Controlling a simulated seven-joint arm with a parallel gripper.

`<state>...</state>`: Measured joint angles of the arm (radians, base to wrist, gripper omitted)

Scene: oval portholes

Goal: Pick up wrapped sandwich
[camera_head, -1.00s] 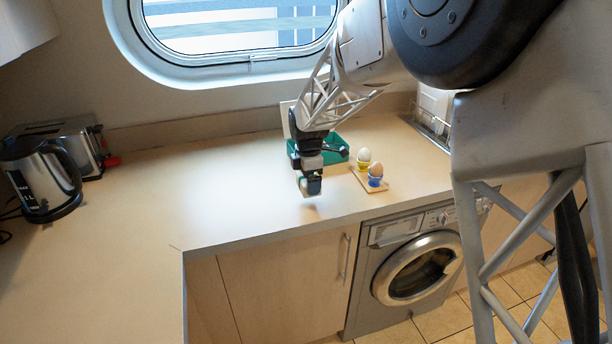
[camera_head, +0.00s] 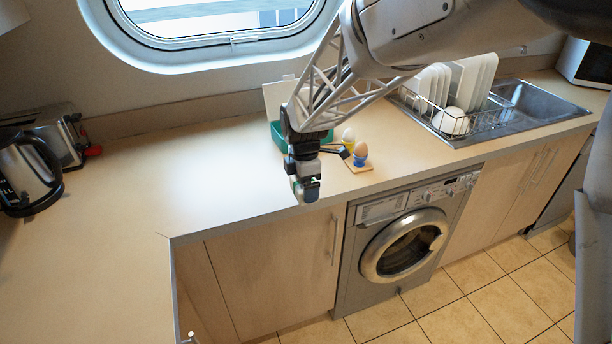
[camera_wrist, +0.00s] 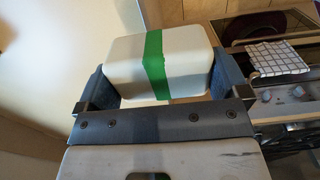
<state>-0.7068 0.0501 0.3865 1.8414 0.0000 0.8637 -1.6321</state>
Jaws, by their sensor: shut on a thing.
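The wrapped sandwich (camera_wrist: 185,66) is a pale, off-white block with a green band around its middle. In the wrist view it sits between the two fingers of my gripper (camera_wrist: 157,84), which is shut on it from both sides. In the head view my gripper (camera_head: 306,189) points down over the front edge of the counter, left of the egg cups. There the sandwich is mostly hidden by the gripper, and I cannot tell its exact height above the counter.
An egg in a blue cup (camera_head: 361,155) and a white egg (camera_head: 348,135) stand close right of my gripper. A green tray (camera_head: 277,134) lies behind it. A dish rack (camera_head: 470,122) and sink are right, a kettle (camera_head: 27,172) and toaster left.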

